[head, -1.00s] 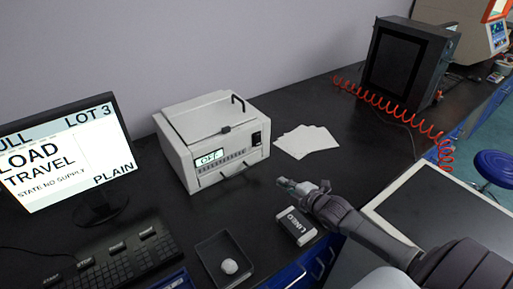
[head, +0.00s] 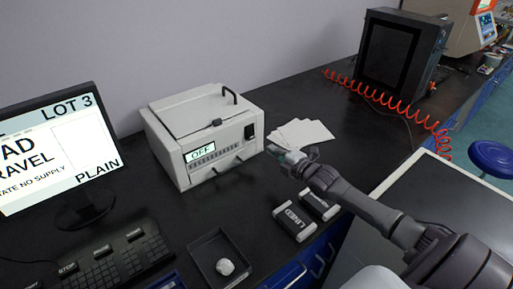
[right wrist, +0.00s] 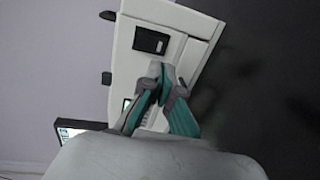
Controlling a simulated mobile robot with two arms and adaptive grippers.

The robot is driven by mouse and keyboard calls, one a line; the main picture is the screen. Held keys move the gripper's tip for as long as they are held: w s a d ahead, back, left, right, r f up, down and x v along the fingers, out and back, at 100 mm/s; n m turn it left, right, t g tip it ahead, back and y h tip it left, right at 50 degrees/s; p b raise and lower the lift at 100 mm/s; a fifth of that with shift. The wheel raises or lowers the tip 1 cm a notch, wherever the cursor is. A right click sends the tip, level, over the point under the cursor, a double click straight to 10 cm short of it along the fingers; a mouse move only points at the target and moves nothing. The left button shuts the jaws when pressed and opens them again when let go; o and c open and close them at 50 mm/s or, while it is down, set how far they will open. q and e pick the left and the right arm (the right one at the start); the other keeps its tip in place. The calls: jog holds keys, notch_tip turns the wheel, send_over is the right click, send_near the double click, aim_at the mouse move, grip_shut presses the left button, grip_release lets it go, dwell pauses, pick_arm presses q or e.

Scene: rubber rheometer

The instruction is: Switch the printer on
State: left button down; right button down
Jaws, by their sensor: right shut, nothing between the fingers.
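The printer (head: 206,133) is a white box on the black bench, with a small display (head: 200,152) reading OFF. A black rocker switch (head: 249,132) sits at the right end of its front face; it also shows in the right wrist view (right wrist: 151,41). My right gripper (head: 285,158) is shut and empty, in front of the printer and to the right of the switch in the head view. In the right wrist view its teal fingertips (right wrist: 162,72) show just below the switch; I cannot tell whether they touch the printer. My left gripper is not in view.
White sheets (head: 301,133) lie right of the printer. Two dark blocks with white labels, one marked LINED (head: 294,222), lie in front. A black tray (head: 216,262) holds a white lump. A monitor (head: 62,150) and keyboard (head: 95,262) stand at left. A red coiled cord (head: 385,100) runs at right.

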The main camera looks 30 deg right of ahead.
aim_at(252, 137)
jog(key=w+b, duration=0.2)
jog(key=w+f+b, duration=0.1)
jog(key=w+b, duration=0.1)
jog(key=w, duration=0.1)
jog(key=w+b, duration=0.3)
jog(key=shift+a+f, duration=0.3)
jog(key=shift+w+r+b, duration=0.1)
jog(key=shift+w+b, duration=0.35)
jog(key=shift+w, duration=0.2)
jog(key=shift+w+t+b, duration=0.15)
jog(key=shift+t+b, duration=0.15)
jog(key=shift+b, duration=0.45)
